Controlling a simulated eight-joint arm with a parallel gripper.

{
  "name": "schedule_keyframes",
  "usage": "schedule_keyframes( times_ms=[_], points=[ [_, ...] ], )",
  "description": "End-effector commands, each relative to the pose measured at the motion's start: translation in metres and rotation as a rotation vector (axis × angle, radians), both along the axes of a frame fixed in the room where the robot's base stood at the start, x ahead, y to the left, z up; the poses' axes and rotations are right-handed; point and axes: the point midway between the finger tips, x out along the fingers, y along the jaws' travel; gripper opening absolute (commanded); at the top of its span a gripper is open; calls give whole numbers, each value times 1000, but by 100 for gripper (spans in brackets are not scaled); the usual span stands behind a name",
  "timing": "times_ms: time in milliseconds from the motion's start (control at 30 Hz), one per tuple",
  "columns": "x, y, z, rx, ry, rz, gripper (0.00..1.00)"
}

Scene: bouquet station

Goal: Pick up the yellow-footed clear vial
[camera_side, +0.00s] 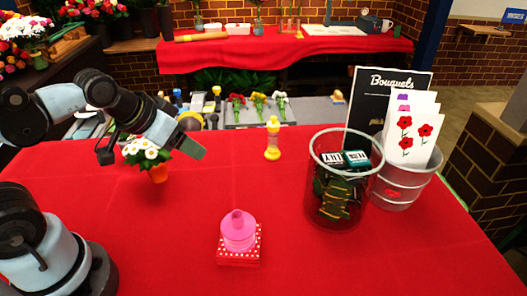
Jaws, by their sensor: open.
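The clear vial (272,140) stands upright on the red-covered table near its back edge, in the middle of the view. It has a yellow foot, a see-through middle and a yellow top. My gripper (193,148) is above the table to the left of the vial, clearly apart from it. It is open, and nothing shows held in it. The fingers are small and seen from the side, so the gap between them is hard to make out.
A pink container (239,230) sits on a red polka-dot box (238,257) at front centre. A dark see-through bin (325,207) and a metal bucket (400,189) with flower cards stand right. The front right is clear.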

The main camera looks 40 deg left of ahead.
Motion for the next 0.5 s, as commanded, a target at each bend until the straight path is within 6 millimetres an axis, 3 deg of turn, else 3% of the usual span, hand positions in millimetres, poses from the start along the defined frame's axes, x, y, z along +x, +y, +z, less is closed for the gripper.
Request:
schedule_keyframes(
  times_ms=[333, 500],
  points=[
    [3, -1, 0, -3, -5, -7, 65],
    [26, -9, -3, -35, -52, -66, 65]
  ],
)
